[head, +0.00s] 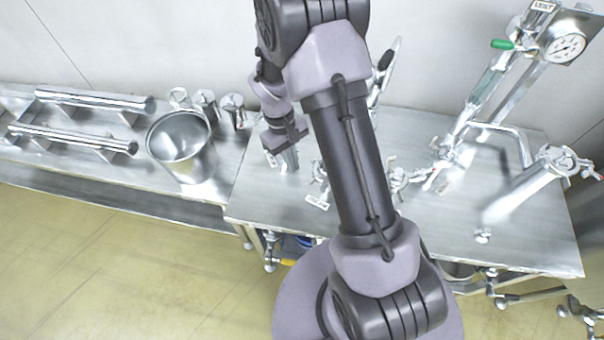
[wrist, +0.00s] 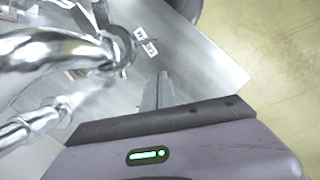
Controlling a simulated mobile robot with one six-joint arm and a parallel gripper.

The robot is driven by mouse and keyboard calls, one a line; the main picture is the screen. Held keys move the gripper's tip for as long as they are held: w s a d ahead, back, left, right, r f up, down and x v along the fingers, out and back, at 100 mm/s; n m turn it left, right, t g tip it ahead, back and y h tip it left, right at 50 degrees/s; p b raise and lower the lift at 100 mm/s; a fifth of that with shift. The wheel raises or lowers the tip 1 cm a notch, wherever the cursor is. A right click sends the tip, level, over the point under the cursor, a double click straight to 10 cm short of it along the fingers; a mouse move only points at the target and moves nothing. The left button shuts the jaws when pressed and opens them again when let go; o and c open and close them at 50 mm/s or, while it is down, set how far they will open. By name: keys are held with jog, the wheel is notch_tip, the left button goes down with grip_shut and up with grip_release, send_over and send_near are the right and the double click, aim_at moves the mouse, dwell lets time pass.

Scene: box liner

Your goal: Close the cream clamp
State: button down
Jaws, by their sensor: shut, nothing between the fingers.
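My gripper (wrist: 158,88) points over the steel bench in the wrist view, its narrow fingers together with nothing between them. In the head view my gripper (head: 285,137) hangs low over the bench's left part, left of my arm. I cannot tell which fitting is the cream clamp; the labels are too small to read. In the wrist view a curved steel pipe (wrist: 45,48) with a collar-like fitting (wrist: 118,52) lies left of the fingers, apart from them. My arm hides part of the bench in the head view.
Steel fittings (head: 398,178) stand right of my arm on the bench (head: 470,240). A gauge (head: 566,47) and a slanted pipe (head: 525,187) are farther right. A steel pot (head: 182,147) and horizontal bars (head: 75,140) are on the left. The yellowish floor in front is open.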

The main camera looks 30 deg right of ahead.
aim_at(312, 180)
jog(key=s, duration=0.2)
jog(key=s+d, duration=0.1)
jog(key=s, duration=0.1)
jog(key=shift+f, duration=0.3)
jog(key=shift+s+d+n+t+h, duration=0.15)
jog(key=shift+s+d+n, duration=0.2)
jog(key=shift+n, duration=0.4)
jog(key=shift+s+d+n+t+h, duration=0.1)
jog(key=shift+s+d+n+h, duration=0.15)
jog(key=shift+n, duration=0.55)
jog(key=shift+s+d+n+t+h, duration=0.1)
jog(key=shift+s+d+n, duration=0.25)
jog(key=shift+n, duration=0.4)
jog(key=shift+a, duration=0.15)
